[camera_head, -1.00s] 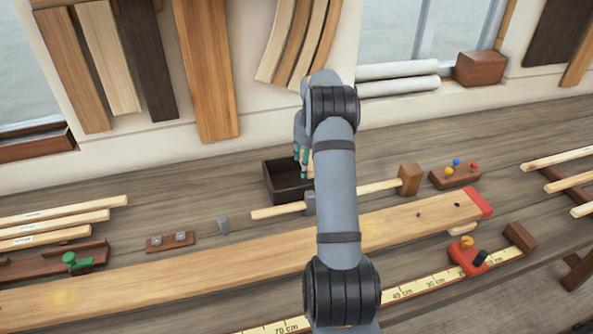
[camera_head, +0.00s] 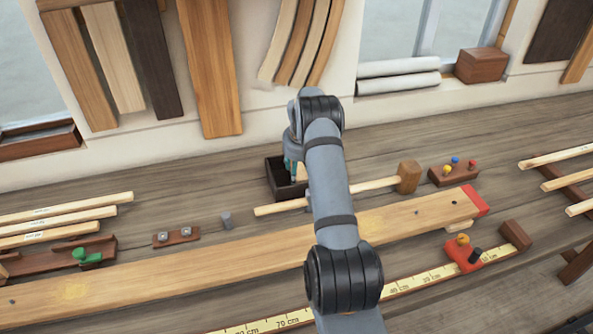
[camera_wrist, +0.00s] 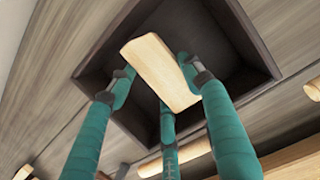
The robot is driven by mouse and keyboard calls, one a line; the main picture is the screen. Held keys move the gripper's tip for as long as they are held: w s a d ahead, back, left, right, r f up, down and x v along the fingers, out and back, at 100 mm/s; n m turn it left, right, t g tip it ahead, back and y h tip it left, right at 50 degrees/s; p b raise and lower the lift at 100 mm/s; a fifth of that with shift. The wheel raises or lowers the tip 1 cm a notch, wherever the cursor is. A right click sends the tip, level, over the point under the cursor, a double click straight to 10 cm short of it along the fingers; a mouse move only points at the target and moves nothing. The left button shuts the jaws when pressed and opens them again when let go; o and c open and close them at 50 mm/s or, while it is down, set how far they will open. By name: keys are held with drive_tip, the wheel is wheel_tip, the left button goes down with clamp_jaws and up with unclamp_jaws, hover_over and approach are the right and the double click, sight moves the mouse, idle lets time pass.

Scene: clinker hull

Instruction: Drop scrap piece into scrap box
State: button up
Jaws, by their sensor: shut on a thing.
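The scrap piece (camera_wrist: 158,72) is a short pale wooden block. It shows in the wrist view, held between the teal fingers of my gripper (camera_wrist: 158,88). The scrap box (camera_wrist: 258,50) is a dark open box on the bench, and its inside looks empty around the block. In the head view the box (camera_head: 272,182) stands behind the mallet handle. My gripper (camera_head: 293,172) points down over the box there, and the block shows only as a small pale patch. I cannot tell how far the block is below the rim.
A wooden mallet (camera_head: 408,177) lies with its handle just in front of the box. A long plank (camera_head: 180,262) with a red end crosses the bench. A small block with coloured pegs (camera_head: 454,175) stands to the right.

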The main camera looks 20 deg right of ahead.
drive_tip(key=shift+f+b, duration=0.65)
drive_tip(key=shift+b, duration=0.1)
drive_tip(key=o, duration=1.2)
drive_tip(key=shift+r, duration=0.1)
drive_tip(key=shift+o, duration=0.3)
drive_tip(key=shift+r+p, duration=0.65)
drive_tip(key=shift+p, duration=0.25)
drive_tip(key=shift+r, duration=0.35)
drive_tip(key=b+v, duration=0.3)
drive_tip(key=v, duration=0.8)
drive_tip(key=shift+s, duration=0.15)
